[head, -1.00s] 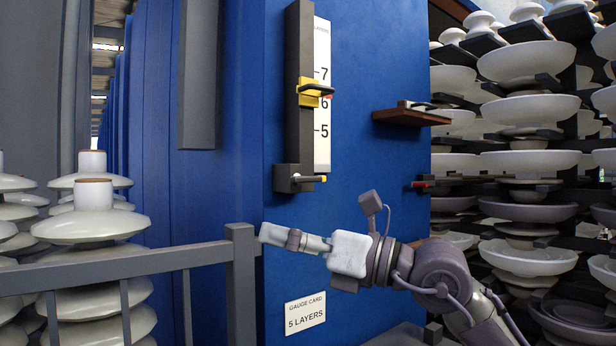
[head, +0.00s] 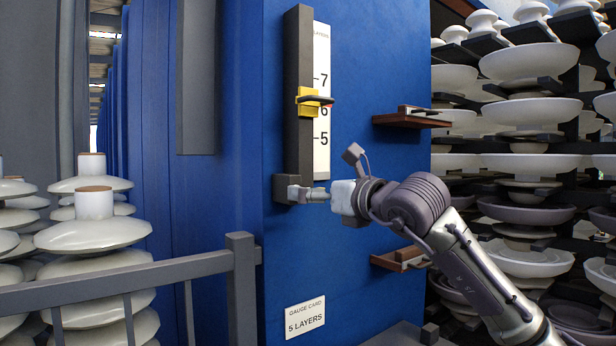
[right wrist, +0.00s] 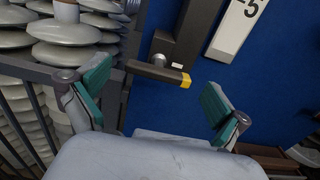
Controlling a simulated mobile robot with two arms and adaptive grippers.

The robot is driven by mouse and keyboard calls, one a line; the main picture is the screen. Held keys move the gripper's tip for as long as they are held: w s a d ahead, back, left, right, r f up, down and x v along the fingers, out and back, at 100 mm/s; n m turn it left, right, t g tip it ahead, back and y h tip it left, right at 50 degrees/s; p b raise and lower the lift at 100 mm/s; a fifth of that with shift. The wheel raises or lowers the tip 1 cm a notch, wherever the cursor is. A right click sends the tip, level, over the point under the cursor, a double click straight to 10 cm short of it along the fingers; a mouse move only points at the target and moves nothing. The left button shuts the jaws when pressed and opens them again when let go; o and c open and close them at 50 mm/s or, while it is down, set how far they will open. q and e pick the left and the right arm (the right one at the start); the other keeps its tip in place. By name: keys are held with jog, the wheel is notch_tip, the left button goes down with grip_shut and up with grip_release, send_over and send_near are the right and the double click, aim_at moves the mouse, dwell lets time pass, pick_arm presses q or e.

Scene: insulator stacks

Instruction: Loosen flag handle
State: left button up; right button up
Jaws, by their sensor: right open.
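A dark upright post (head: 297,50) on the blue wall carries a yellow slider (head: 305,108) with a dark lever, near the 6 of the white layer scale (head: 322,150). In the right wrist view, a dark flag handle (right wrist: 158,71) with a yellow tip sticks out sideways at the post's foot. My right gripper (right wrist: 155,95) is open and empty, its teal-padded fingers spread to the left and right of the handle, apart from it. In the head view my right gripper (head: 303,193) covers most of the handle. My left gripper is not in view.
A grey railing (head: 130,275) stands in front of insulator stacks (head: 93,235) at the left. Small brown shelves (head: 410,120) jut from the wall, with racks of white insulators (head: 530,110) at the right. A gauge card (head: 305,317) reads 5 LAYERS.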

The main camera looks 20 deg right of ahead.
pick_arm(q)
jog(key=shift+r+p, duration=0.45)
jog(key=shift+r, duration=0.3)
pick_arm(e)
jog(key=shift+x, duration=1.5)
jog(key=shift+c, duration=0.3)
jog(key=c, duration=1)
